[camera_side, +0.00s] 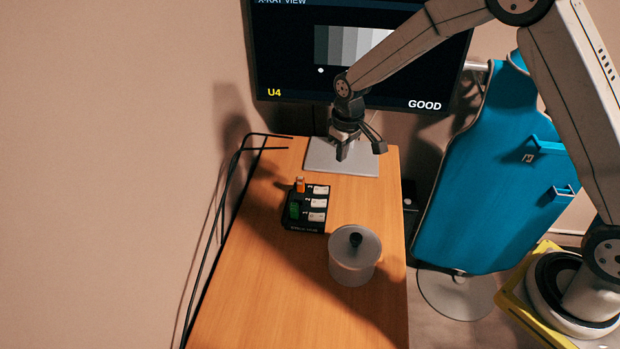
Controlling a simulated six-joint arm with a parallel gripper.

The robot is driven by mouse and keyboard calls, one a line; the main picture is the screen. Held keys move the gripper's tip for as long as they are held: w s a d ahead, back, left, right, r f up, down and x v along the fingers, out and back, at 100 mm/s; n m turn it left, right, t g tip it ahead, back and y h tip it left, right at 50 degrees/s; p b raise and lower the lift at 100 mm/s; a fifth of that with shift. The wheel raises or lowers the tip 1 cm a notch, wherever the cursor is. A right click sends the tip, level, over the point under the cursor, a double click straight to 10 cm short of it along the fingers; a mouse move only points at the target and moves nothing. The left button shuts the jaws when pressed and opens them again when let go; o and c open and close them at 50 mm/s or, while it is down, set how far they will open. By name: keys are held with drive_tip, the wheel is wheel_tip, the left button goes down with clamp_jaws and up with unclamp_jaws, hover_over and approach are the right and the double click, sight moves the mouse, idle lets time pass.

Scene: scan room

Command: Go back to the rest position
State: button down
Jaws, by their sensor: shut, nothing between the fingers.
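My gripper (342,158) is shut and empty. It hangs from my arm at the far end of the wooden table, in front of the monitor. In the picture it overlaps the grey plate at the table's far end; I cannot tell how high above it the fingers are. My arm reaches in from the right and bends down to the gripper.
A grey lidded pot (352,262) stands nearby. A monitor (290,60) reads GOOD. A blue apron (490,190) hangs right. Cables run left.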

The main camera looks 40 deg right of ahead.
drive_tip(key=s+d+r+m, duration=0.1)
drive_tip(key=s+r, duration=0.1)
drive_tip(key=s, duration=0.9)
drive_tip(key=s+d+r+m+t, duration=0.1)
drive_tip(key=s+r, duration=0.2)
drive_tip(key=s, duration=0.7)
drive_tip(key=shift+s+r+t, duration=0.3)
drive_tip(key=shift+s+r, duration=0.05)
